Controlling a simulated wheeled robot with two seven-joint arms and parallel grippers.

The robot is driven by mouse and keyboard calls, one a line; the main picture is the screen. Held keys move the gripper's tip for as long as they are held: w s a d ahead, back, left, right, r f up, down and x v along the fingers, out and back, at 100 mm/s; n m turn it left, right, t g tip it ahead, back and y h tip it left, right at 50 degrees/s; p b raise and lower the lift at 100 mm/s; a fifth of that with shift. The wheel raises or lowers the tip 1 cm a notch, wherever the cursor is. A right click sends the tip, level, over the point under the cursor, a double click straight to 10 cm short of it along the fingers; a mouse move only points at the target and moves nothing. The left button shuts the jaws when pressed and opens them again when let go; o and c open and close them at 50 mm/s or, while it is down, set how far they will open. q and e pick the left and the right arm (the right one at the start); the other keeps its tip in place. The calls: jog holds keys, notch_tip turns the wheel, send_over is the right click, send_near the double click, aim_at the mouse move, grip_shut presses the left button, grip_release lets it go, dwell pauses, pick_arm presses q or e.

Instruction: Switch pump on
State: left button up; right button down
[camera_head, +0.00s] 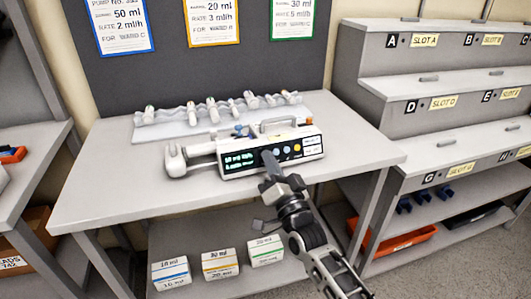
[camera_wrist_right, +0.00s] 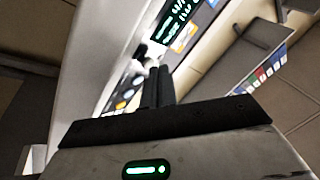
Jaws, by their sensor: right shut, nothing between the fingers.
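The white infusion pump (camera_head: 245,159) stands on the table with a handle on top and a syringe-holder part out to its left. Its dark front panel has a lit screen (camera_head: 238,161) with green text, and small coloured round buttons to the right of it. My right gripper (camera_head: 268,156) is shut and empty, its tips at the front panel just right of the screen; they hide part of the panel. In the wrist view the shut fingers (camera_wrist_right: 158,85) point at the panel (camera_wrist_right: 135,75); I cannot tell whether they touch it. My left gripper is not in view.
Several syringes lie on a pale rack (camera_head: 222,124) behind the pump. The table (camera_head: 110,180) is clear on its left and right. Labelled boxes (camera_head: 220,264) stand on the lower shelf. A stepped slot shelf (camera_head: 415,90) stands at the right. Posters (camera_head: 213,20) hang behind.

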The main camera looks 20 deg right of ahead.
jog(key=shift+s+r+p, duration=0.25)
jog(key=shift+s+p, duration=0.05)
jog(key=shift+s, duration=0.15)
jog(key=s+p, duration=0.1)
jog(key=s+r+p, duration=0.1)
jog(key=s+p, duration=0.1)
jog(key=s+r+p, duration=0.1)
jog(key=shift+s+d, duration=0.2)
jog(key=shift+s, duration=0.05)
dwell(0.9)
